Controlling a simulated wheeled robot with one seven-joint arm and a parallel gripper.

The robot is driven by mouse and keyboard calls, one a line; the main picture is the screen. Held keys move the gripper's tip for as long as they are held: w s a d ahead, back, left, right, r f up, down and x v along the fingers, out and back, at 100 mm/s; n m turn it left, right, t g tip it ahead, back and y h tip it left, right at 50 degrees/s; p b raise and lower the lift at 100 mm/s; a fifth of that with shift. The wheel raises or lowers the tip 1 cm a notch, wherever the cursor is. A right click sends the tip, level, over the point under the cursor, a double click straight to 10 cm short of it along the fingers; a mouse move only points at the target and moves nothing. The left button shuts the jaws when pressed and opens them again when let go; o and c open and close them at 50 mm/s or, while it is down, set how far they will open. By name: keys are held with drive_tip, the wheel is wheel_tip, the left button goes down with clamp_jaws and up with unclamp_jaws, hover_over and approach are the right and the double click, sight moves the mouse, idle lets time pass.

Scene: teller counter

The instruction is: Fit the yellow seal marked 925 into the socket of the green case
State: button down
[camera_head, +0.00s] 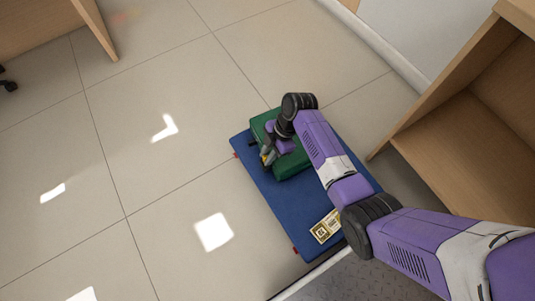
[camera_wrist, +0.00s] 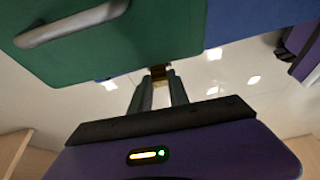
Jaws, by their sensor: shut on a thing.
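The green case (camera_head: 292,166) lies on a blue platform (camera_head: 262,195) and is partly hidden by my arm. In the wrist view the green case (camera_wrist: 120,45) fills the upper left, with a grey handle (camera_wrist: 70,25) on its face. My gripper (camera_wrist: 160,82) is shut on a small yellow and dark piece (camera_wrist: 159,73), likely the yellow seal, beside the case's lower edge in that view. I cannot read its mark. In the head view my gripper (camera_head: 268,157) is at the case's left side. I cannot tell whether the piece touches the case; the socket is not visible.
A cream and gold block with dark square marks (camera_head: 326,226) lies on the platform's near end. A wooden counter (camera_head: 455,110) stands to the right and another wooden panel (camera_head: 50,25) at upper left. The tiled floor left of the platform is clear.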

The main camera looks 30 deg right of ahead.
drive_tip(key=shift+f+b, duration=0.35)
drive_tip(key=shift+f, duration=0.6)
idle(1.9)
drive_tip(key=c, duration=1.2)
unclamp_jaws()
drive_tip(key=shift+o, duration=0.3)
drive_tip(key=o, duration=0.3)
drive_tip(key=shift+o, duration=0.2)
drive_tip(key=shift+r, duration=0.2)
drive_tip(key=shift+r+p, duration=2.35)
drive_tip(key=shift+p, duration=0.1)
